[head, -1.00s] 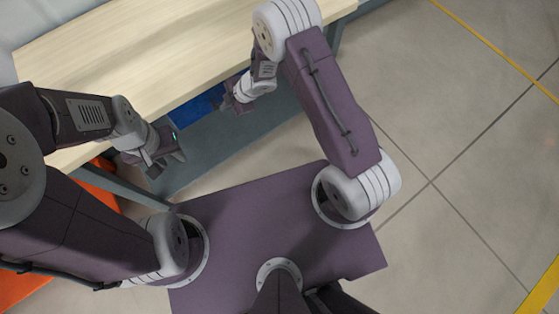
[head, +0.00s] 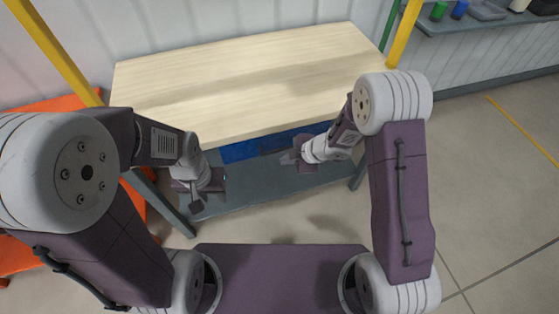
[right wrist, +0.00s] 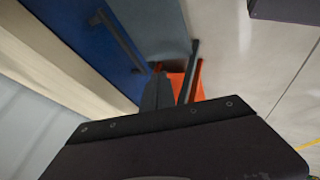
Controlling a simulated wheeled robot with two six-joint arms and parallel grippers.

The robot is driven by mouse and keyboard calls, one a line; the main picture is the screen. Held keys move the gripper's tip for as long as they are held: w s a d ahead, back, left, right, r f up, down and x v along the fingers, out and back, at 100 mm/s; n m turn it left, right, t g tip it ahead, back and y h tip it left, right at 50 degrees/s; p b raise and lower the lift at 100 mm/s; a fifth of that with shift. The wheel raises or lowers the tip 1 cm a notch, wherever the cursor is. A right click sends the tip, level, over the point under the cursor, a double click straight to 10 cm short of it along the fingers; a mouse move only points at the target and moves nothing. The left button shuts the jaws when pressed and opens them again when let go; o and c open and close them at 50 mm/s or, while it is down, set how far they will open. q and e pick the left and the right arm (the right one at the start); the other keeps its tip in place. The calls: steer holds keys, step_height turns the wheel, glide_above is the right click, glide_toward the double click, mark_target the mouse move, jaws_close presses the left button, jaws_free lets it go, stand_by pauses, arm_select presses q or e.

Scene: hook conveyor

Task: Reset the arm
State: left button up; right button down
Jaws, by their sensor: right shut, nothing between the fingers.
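My left gripper (head: 194,200) hangs in front of the wooden table (head: 240,85), below its top, at the left. Its fingers are small and dark, and I cannot tell if they are open or shut. My right gripper (head: 287,158) is in front of the table's front edge, near the blue drawer (head: 240,151) under the top. It is shut and empty. Its dark fingers show in the right wrist view (right wrist: 168,92), beside the blue drawer front (right wrist: 95,40). Neither gripper holds a visible object.
The tabletop is bare. A grey lower shelf (head: 265,190) lies under it. Orange objects (head: 55,105) stand at the left. A yellow post (head: 404,35) stands behind the table's right end. A wall shelf (head: 480,25) carries small items at the upper right. Open floor lies at the right.

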steer(key=shift+v, duration=0.95)
steer(key=w+d+r+m+t, duration=0.2)
steer(key=w+d+r+t, duration=0.15)
steer(key=r, duration=0.55)
steer(key=s+d+r+m+h, duration=0.3)
steer(key=d+r+m+h, duration=0.15)
steer(key=d+m, duration=0.4)
steer(key=s+d+f+m+g, duration=0.1)
steer(key=s+f+m+g, duration=0.2)
steer(key=s+m, duration=0.2)
steer(key=s+d+f+m+g+h, duration=0.1)
steer(key=s+m, duration=0.4)
steer(key=s, duration=0.7)
steer(key=shift+s+d+f+g, duration=0.2)
steer(key=shift+d+f+g, duration=0.25)
steer(key=shift+f+g, duration=0.6)
steer(key=shift+r+h, duration=0.1)
steer(key=shift+h, duration=0.15)
